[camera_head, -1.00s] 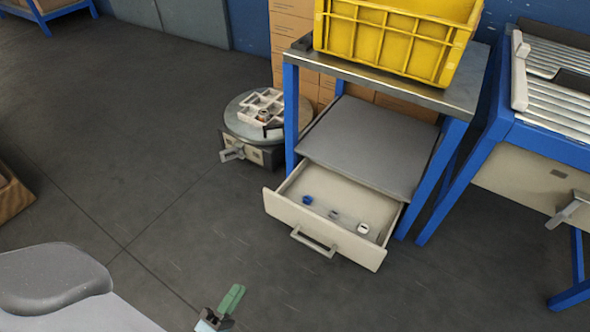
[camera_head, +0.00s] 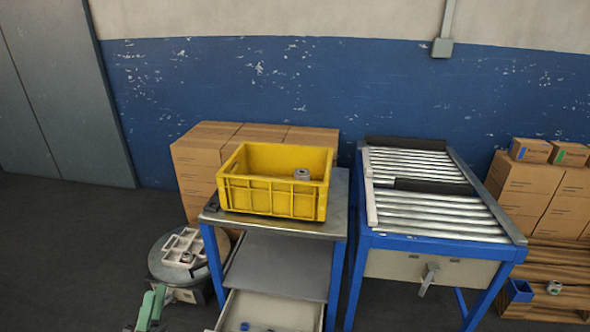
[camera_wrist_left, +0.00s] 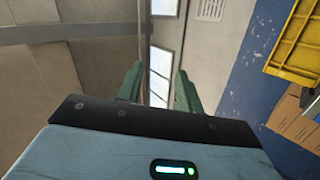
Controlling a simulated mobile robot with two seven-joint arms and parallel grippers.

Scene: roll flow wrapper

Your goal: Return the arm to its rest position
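My left gripper (camera_head: 152,305) shows at the bottom left of the head view, its green fingers pointing up in front of the round grey stand. In the left wrist view its two green fingers (camera_wrist_left: 158,88) stand apart with nothing between them, so it is open and empty. The wrist camera looks toward a wall and bright windows, with the yellow crate (camera_wrist_left: 297,45) at the right edge. My right gripper is in no view.
A yellow crate (camera_head: 270,203) holding a roll (camera_head: 302,174) stands on a blue-legged table (camera_head: 335,205). Below is an open drawer (camera_head: 290,312). A roller conveyor (camera_head: 440,212) stands right, cardboard boxes (camera_head: 195,165) behind. A white divided tray (camera_head: 190,238) sits on the round stand (camera_head: 155,262).

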